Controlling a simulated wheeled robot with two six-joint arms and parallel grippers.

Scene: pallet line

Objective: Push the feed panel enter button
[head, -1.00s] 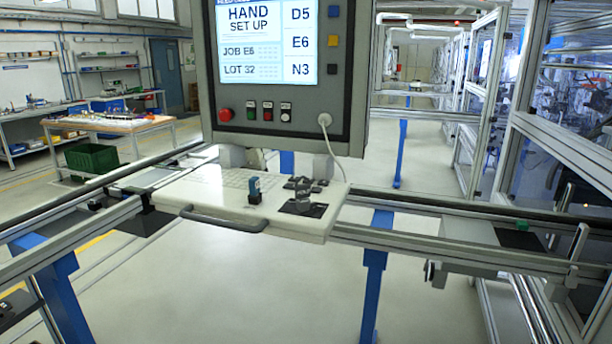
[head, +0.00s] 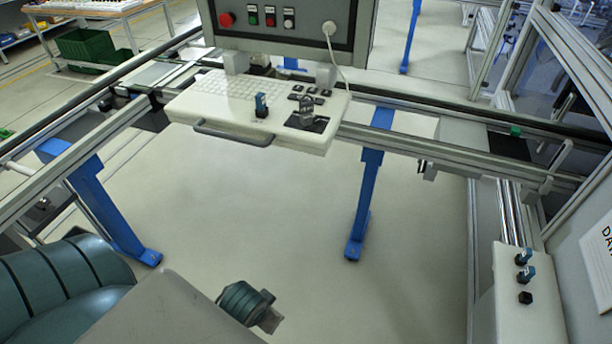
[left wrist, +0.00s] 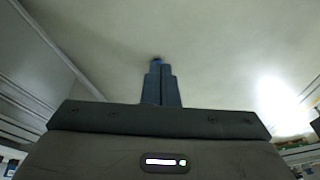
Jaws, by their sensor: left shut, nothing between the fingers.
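A grey control panel (head: 300,40) hangs at the top centre of the head view, its screen cut off. It has a red knob (head: 226,19) and small green, red and white buttons. Below it a white shelf (head: 225,112) carries a keyboard (head: 228,86), black keys (head: 315,92), a blue-topped switch (head: 261,105) and a grey knob-like part. I cannot tell which control is the enter button. My left arm is low in the head view, well apart from the shelf. My left gripper (left wrist: 158,63) is shut and empty in the left wrist view. My right gripper is out of view.
A white box (head: 522,318) with two blue switches and a black button stands at lower right, beside a framed guard. Metal rails (head: 450,160) on blue legs (head: 367,200) cross around the shelf. A green crate (head: 88,47) is far left. Open floor lies below the shelf.

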